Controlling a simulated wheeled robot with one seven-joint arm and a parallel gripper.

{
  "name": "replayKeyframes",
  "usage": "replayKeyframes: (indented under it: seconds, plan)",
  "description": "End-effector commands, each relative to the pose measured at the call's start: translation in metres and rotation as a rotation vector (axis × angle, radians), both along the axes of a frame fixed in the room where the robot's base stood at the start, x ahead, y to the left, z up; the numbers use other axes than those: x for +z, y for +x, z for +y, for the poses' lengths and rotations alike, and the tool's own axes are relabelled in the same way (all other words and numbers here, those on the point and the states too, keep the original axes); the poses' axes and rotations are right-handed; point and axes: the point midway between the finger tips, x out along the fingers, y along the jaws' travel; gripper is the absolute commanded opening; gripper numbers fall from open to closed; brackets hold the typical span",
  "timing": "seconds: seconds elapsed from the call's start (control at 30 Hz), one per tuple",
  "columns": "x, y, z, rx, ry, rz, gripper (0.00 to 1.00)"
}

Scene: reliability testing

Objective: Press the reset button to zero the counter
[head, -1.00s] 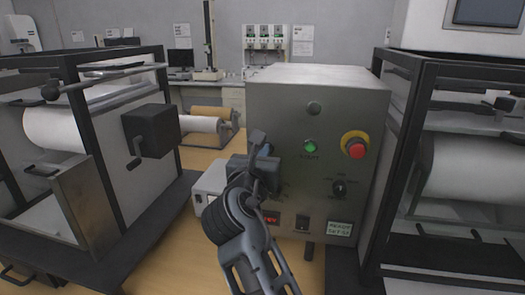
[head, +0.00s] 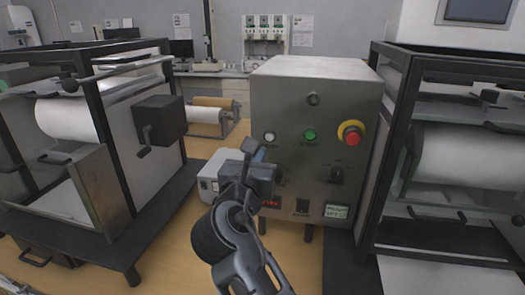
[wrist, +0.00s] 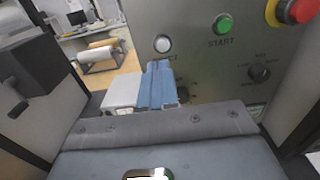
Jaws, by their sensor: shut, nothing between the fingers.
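The grey metal control box (head: 345,85) stands on the table in the middle of the head view. Its white round reset button (head: 270,137) is at the panel's left, beside the green START button (head: 310,134). The reset button also shows in the wrist view (wrist: 162,44), just above my blue fingertips. A red-lit display (head: 270,203), apparently the counter, is low on the panel, partly covered by my arm. My gripper (head: 259,154) is shut and empty, in front of the panel and slightly below the reset button in the picture. Any contact with the panel cannot be told.
A red emergency stop (head: 352,135) on yellow, a black knob (head: 337,175) and a small green screen (head: 336,211) are on the same panel. Framed roller machines stand left (head: 125,125) and right (head: 405,125). A white box (head: 207,183) sits left of the panel.

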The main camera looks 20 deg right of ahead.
Motion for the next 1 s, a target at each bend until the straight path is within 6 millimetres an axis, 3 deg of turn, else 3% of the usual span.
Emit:
replayKeyframes:
  seconds: [0.2,0.4,1.0]
  plan:
    - [-0.002,-0.029,0.021,0.001,0.0,0.001,0.0]
    - [-0.001,-0.046,0.033,0.0,0.0,0.001,0.0]
    - [-0.001,-0.049,0.036,-0.001,0.0,0.001,0.0]
